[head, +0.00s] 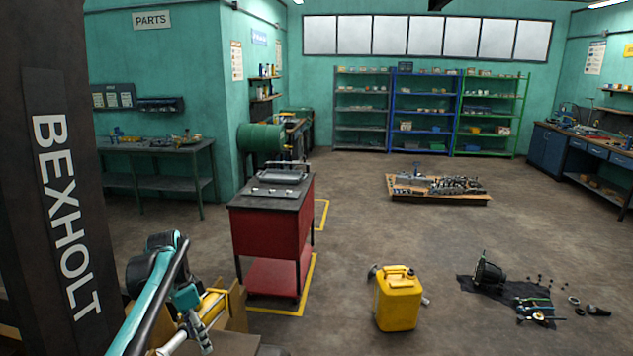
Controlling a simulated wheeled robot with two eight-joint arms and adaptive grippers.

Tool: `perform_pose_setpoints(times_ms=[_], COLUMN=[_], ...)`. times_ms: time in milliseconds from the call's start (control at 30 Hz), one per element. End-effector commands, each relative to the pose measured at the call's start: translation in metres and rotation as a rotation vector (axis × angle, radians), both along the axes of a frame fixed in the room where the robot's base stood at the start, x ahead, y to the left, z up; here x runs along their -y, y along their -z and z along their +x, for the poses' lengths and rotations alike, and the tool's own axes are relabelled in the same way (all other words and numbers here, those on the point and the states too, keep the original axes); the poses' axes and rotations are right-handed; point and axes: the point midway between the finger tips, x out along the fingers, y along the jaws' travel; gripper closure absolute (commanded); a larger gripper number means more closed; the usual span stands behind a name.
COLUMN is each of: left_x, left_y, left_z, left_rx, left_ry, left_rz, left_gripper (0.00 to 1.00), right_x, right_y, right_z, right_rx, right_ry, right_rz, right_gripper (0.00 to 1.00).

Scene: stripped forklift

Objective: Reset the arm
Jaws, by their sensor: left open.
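My left arm comes in at the lower left, with teal and black links. Its gripper (195,322) is low in the view, in front of a yellow part and brown box-like shapes. It is open, and I see nothing held in it. The fingers are small and partly overlapped by nearby parts, so any contact cannot be told. My right gripper is not in view.
A dark column lettered BEXHOLT (62,200) blocks the left side. A red cart (270,235) stands beyond my left arm. A yellow jerrycan (397,300), a dark mat with loose parts (468,284) and a loaded pallet (440,199) are on the otherwise open floor.

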Motion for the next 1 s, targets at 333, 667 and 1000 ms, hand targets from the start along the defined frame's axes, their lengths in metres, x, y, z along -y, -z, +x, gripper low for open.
perform_pose_setpoints(times_ms=[333, 667, 1000], left_x=[0.030, 0.074, 0.103], left_y=[-0.006, 0.017, 0.087], left_z=[-0.039, -0.125, -0.211], left_rx=[0.094, 0.304, 0.527], left_ry=[-0.155, -0.461, -0.767], left_rz=[0.058, 0.087, -0.014], left_gripper=[0.42, 0.42, 0.42], right_x=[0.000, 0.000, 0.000], right_y=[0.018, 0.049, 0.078], right_z=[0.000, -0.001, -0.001], right_rx=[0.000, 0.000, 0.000], right_ry=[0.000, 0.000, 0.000], right_rz=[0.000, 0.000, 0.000], right_gripper=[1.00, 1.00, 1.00])
